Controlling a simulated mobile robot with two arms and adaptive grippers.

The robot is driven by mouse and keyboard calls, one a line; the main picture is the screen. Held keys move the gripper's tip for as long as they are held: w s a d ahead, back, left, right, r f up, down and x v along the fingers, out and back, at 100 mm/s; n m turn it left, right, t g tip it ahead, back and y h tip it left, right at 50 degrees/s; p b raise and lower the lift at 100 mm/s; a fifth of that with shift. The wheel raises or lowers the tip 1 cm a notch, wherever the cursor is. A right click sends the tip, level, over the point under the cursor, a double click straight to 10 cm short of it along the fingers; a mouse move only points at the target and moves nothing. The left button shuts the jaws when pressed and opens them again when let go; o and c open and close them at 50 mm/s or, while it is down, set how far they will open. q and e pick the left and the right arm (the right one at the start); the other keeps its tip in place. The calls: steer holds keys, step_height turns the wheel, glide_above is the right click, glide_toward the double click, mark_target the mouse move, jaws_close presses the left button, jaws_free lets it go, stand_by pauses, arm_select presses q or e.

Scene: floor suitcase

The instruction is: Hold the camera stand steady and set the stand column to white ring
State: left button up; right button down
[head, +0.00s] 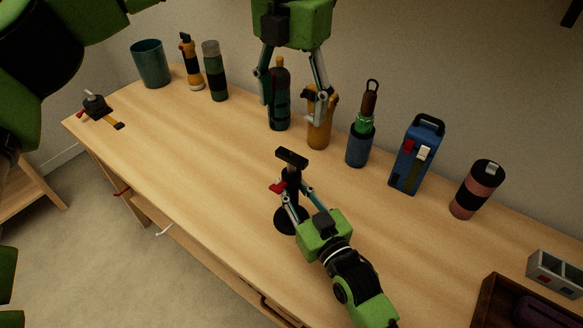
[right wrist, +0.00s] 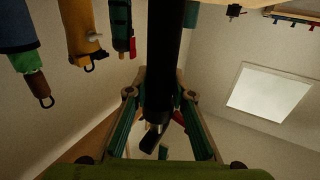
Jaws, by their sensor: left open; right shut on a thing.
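The black camera stand (head: 291,157) stands upright on the wooden table, with a flat head, a round dark base (head: 284,222) and a red clamp lever (head: 277,187) on its column. My right gripper (head: 290,200) is shut on the stand's column from the front right. In the right wrist view the dark column (right wrist: 163,60) runs between the fingers. My left gripper (head: 292,106) is open and empty, pointing down above and behind the stand, apart from it. I cannot make out a white ring on the column in either view.
A dark bottle (head: 280,112), yellow container (head: 319,132), green-and-blue bottle (head: 361,142), blue box (head: 416,160) and pink-black cylinder (head: 476,190) line the table's back. A teal cup (head: 151,65) is far left. A brown tray (head: 493,300) is lower right.

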mark_target(291, 154)
arm_select(q)
step_height(291, 154, down, 11)
steer(key=shift+f, duration=0.2)
stand_by(0.4)
steer(key=c, duration=1.6)
arm_select(e)
steer(key=shift+f, duration=0.1)
arm_select(q)
step_height(291, 154, up, 10)
steer(key=o, duration=1.6)
